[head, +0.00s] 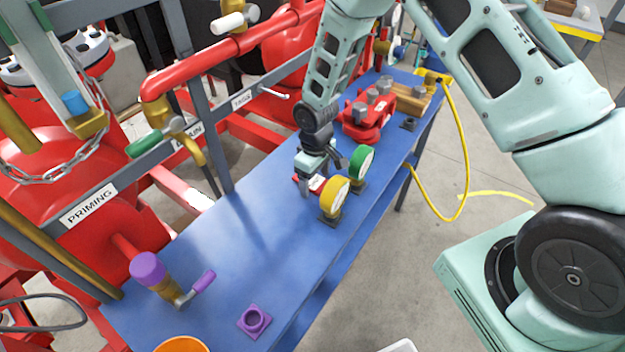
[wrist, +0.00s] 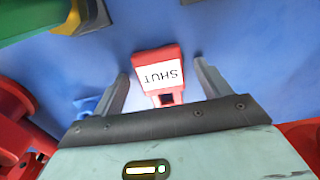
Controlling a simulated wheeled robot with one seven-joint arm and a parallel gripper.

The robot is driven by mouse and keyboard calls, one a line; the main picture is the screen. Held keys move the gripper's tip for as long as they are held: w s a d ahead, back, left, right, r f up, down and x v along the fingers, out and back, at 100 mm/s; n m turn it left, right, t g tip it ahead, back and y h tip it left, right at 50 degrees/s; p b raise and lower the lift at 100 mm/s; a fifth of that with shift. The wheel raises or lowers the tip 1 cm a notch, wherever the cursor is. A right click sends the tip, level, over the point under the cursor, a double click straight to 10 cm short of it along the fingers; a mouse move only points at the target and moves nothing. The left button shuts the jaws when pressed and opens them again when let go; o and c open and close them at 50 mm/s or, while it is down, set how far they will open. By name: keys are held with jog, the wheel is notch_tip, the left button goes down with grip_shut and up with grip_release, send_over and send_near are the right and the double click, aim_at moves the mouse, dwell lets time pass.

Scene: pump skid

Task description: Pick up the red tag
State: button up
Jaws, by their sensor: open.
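The red tag (wrist: 158,63) lies on the blue bench top in the wrist view, with a white label reading SHUT and a dark square hole at its near end. In the head view the red tag (head: 315,183) shows in part under my gripper. My gripper (head: 316,177) points down at the bench. In the wrist view my gripper (wrist: 161,82) is open, with one finger on each side of the tag's near end and a gap on both sides. I cannot tell how high the fingertips are above the bench.
A yellow gauge (head: 334,196) and a green gauge (head: 361,163) stand close right of my gripper. A red block with grey bolts (head: 367,117) is behind. A purple valve (head: 150,271) and purple socket (head: 254,320) are nearer. The blue bench (head: 240,235) is clear at mid-left.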

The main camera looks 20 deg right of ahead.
aim_at(315, 182)
jog(key=c, duration=1.1)
jog(key=shift+o, duration=0.2)
notch_tip(315, 182, up, 10)
jog(key=b, duration=0.2)
